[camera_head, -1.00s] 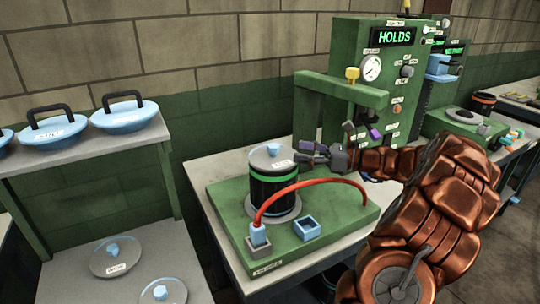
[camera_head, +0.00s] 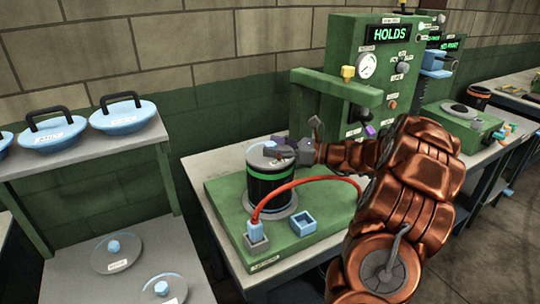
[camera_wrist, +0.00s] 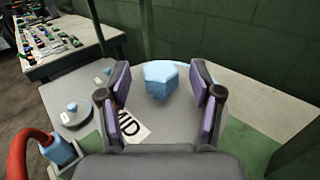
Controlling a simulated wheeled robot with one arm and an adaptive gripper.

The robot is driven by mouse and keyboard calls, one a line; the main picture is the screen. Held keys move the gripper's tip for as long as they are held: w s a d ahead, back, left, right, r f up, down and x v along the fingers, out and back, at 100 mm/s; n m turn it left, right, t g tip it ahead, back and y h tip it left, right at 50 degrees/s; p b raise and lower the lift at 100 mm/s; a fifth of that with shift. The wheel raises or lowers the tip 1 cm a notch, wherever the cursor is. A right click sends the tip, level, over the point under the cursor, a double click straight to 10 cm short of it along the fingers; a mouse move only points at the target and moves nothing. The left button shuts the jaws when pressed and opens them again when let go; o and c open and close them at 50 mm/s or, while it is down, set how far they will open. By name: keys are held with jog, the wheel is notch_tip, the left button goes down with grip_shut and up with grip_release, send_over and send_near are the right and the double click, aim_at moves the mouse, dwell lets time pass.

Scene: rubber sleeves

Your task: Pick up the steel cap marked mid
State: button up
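The steel cap marked mid (camera_wrist: 147,105) sits on top of a black cylinder with green bands (camera_head: 268,187). In the wrist view it is a flat grey disc with a "MID" label and a light blue hexagonal knob (camera_wrist: 158,80). In the head view the cap (camera_head: 257,157) is partly hidden by my gripper (camera_head: 282,150). In the wrist view my gripper (camera_wrist: 161,92) is open, with purple pads left and right of the knob. Gaps show on both sides, and the knob lies slightly beyond the fingertips. Whether the fingers touch the cap cannot be told.
A red hose (camera_head: 305,181) arches over the green base plate (camera_head: 231,205). A green frame (camera_head: 338,87) and the gauge panel stand behind. Blue lids with black handles (camera_head: 124,115) sit on the left shelf, with two more grey caps (camera_head: 112,257) below.

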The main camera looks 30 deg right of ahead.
grip_shut()
dwell(0.3)
jog(key=shift+r, duration=0.15)
